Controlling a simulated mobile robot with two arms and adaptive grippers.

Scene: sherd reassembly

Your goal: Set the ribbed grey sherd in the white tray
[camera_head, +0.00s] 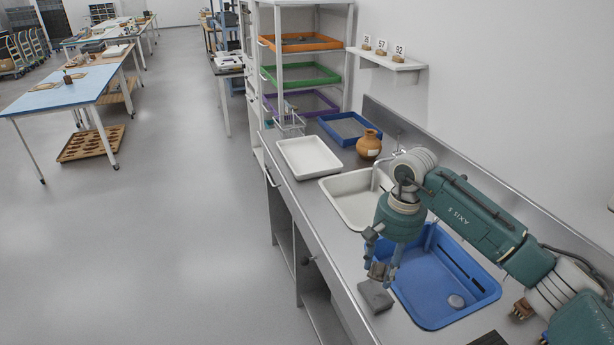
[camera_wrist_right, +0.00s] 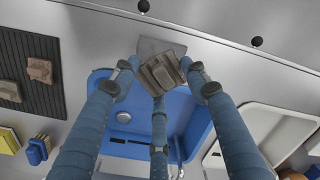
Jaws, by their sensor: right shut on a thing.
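The ribbed grey sherd (camera_head: 377,271) is between the fingertips of my right gripper (camera_head: 383,268), held above the counter at the left edge of the blue basin. In the right wrist view, the sherd (camera_wrist_right: 162,72) shows grey-brown with parallel ridges, and the fingers of my right gripper (camera_wrist_right: 158,82) close around it. The white tray (camera_head: 309,158) lies on the counter farther back, beyond the white sink, and looks empty. My left gripper is not in view.
A flat grey block (camera_head: 376,297) lies on the counter just below the held sherd. The blue basin (camera_head: 450,312) and white sink (camera_head: 350,205) are nearby. A brown jar (camera_head: 369,145) and blue tray (camera_head: 346,128) stand near the white tray.

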